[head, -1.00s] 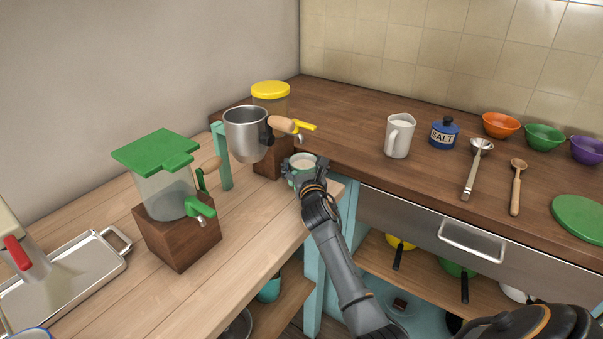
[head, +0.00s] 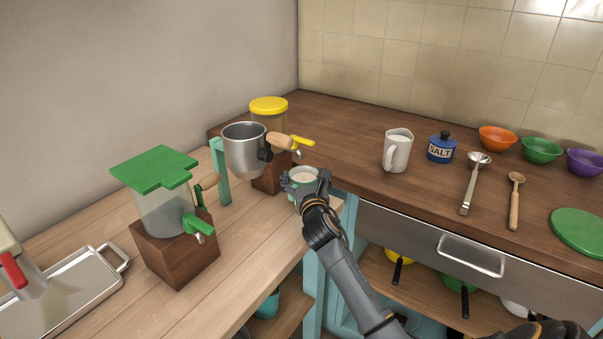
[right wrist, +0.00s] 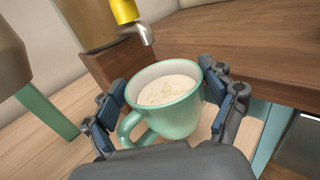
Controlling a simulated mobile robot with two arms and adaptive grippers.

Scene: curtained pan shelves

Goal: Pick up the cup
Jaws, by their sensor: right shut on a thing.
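The cup (head: 303,178) is light green with a pale, creamy liquid inside. It is near the inner corner of the counters, below the tap of the yellow-lidded dispenser. In the right wrist view the cup (right wrist: 173,101) is upright between the fingers, with its handle toward the camera at the left. My right gripper (head: 306,183) is shut on the cup's sides; the fingers also show in the right wrist view (right wrist: 168,103). Whether the cup's base touches the wooden counter is hard to tell. My left gripper is not in view.
A yellow-lidded dispenser (head: 268,115) and a steel pot (head: 245,150) stand close behind the cup. A green-lidded dispenser (head: 160,205) stands left. A white pitcher (head: 397,152), salt jar (head: 441,147) and several bowls are on the dark counter at right.

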